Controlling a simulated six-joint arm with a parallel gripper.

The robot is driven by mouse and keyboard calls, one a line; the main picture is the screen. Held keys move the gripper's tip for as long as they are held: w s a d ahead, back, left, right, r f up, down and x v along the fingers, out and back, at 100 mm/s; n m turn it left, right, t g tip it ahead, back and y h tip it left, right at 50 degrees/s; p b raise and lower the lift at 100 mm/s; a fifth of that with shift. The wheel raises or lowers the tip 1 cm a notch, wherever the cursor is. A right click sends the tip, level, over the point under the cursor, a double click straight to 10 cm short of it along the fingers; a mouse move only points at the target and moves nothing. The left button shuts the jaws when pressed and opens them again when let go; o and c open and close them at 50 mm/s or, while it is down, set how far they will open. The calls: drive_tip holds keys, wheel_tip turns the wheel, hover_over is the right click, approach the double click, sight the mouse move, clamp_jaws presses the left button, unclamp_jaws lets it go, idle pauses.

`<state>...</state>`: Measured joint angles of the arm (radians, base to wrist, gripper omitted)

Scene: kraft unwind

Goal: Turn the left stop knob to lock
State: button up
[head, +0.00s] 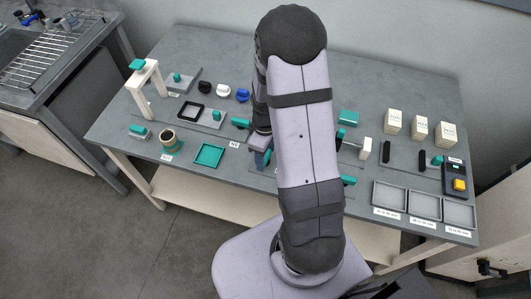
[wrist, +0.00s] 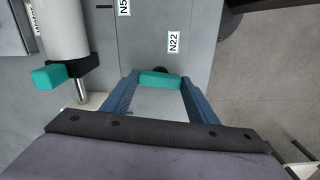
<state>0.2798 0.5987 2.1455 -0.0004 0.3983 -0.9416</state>
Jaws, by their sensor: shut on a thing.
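In the wrist view, a teal bar-shaped knob (wrist: 160,80) sits on the grey table by a label reading N22. My gripper (wrist: 160,77) has its two blue fingers on either side of the knob's ends and is shut on it. A dark round part shows just behind the knob. I cannot tell from a marking whether the knob is at lock. In the head view my gripper (head: 262,156) is low over the table's front middle, and my arm hides much of that area.
In the wrist view, another teal handle (wrist: 50,77) with a black collar and metal pin stands left of my gripper, beside a pale cylinder. In the head view, a teal tray (head: 209,155) and a brown roll (head: 169,139) are left; cream boxes (head: 419,127) and grey trays (head: 424,206) are right.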

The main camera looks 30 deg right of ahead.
drive_tip(key=shift+w+n, duration=0.1)
drive_tip(key=shift+n, duration=0.3)
drive_tip(key=o, duration=1)
drive_tip(key=shift+o, duration=0.2)
drive_tip(key=shift+r, duration=0.15)
drive_tip(key=shift+r+b, duration=0.65)
drive_tip(key=shift+r, duration=2.9)
